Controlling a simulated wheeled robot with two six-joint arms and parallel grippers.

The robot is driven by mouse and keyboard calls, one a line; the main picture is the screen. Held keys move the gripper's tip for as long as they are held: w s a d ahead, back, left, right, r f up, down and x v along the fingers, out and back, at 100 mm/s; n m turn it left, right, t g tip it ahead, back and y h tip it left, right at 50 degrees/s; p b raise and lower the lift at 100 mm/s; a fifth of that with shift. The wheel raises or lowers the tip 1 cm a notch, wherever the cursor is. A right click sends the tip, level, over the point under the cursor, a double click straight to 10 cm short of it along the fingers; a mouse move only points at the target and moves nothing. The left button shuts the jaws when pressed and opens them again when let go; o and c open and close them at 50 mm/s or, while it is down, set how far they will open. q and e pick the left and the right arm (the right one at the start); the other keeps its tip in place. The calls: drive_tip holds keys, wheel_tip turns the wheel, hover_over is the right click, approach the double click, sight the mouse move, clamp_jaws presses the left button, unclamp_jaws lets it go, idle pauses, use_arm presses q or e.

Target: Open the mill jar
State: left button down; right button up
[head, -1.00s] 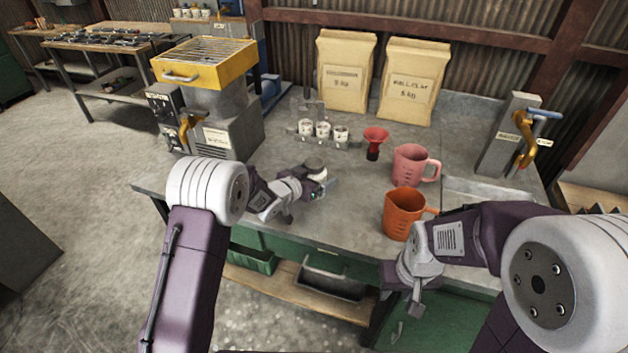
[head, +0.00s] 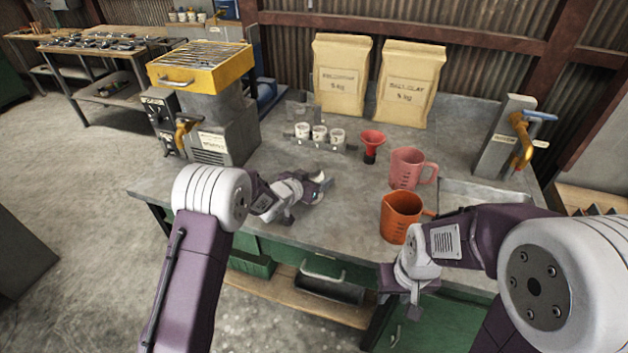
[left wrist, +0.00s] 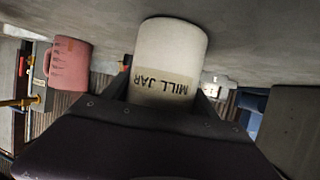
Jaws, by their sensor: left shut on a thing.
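The mill jar (left wrist: 167,68) is a pale cylinder lettered MILL JAR in the left wrist view, where the lettering and the bench appear upside down. It sits between the fingers of my left gripper (head: 318,188), which is shut on it. In the head view the gripper is low over the middle of the bench and hides most of the jar. I cannot make out a separate lid, or whether the jar touches the bench. My right gripper (head: 405,297) hangs at the bench's front edge, away from the jar; its jaw opening is unclear.
An orange jug (head: 401,219), a pink jug (head: 406,168) and a red funnel (head: 372,140) stand right of the jar. A rack (head: 318,146) of white cups and two paper sacks (head: 341,75) are behind. A yellow-topped machine (head: 203,66) stands left.

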sight(316, 167)
use_arm(q)
drive_tip(key=shift+w+r, duration=0.1)
drive_tip(key=shift+r, duration=0.5)
wheel_tip(316, 167, up, 3)
drive_tip(key=shift+p, duration=0.3)
drive_tip(key=s+d+r+b, duration=0.1)
drive_tip(key=s+d+r, duration=0.6)
drive_tip(key=s+d, duration=0.1)
drive_tip(key=shift+s+d+b, duration=0.15)
drive_tip(key=shift+d+b, duration=0.05)
drive_tip(key=shift+b, duration=0.15)
